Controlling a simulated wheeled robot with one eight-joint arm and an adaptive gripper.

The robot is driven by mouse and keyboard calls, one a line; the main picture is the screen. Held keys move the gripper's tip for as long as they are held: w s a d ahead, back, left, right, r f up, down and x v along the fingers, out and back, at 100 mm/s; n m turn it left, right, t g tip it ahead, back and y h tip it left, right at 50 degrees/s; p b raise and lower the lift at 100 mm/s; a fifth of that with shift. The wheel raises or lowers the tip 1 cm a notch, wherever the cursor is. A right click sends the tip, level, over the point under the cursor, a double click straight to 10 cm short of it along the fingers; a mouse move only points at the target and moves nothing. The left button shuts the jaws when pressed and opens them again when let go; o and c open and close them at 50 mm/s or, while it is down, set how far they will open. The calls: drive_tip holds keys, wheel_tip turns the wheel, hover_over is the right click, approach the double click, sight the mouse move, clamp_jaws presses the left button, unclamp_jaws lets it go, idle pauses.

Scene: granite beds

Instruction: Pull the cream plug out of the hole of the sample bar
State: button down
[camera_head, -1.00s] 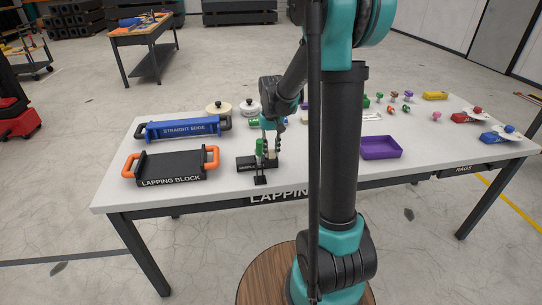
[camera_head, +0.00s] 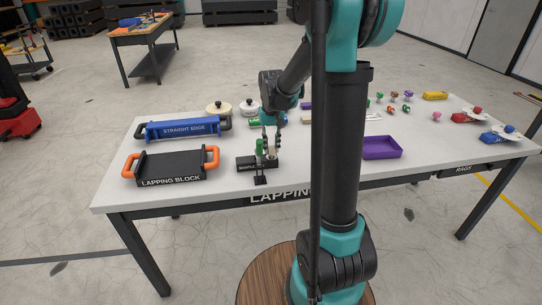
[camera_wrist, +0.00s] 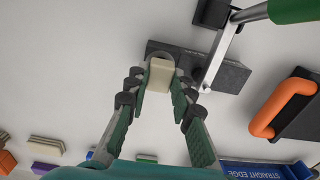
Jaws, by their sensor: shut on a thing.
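The cream plug (camera_wrist: 158,76) is between the fingertips of my gripper (camera_wrist: 158,88) in the wrist view, and my gripper is shut on it. The dark sample bar (camera_wrist: 232,76) lies behind the plug. A grey rounded edge shows just beyond the plug; I cannot tell how far the plug sits in the hole, which is hidden. In the head view my gripper (camera_head: 271,140) points down over the sample bar (camera_head: 246,163), near the table's front edge. The plug (camera_head: 272,147) shows small and pale between the fingers.
A clamp with a green handle (camera_wrist: 294,10) and a metal arm presses on the bar beside the plug. The lapping block (camera_head: 170,167) with orange handles and the blue straight edge (camera_head: 182,128) stand to the left. A purple tray (camera_head: 382,148) lies to the right.

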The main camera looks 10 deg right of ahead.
sight(272, 147)
drive_tip(key=shift+r, duration=1.7)
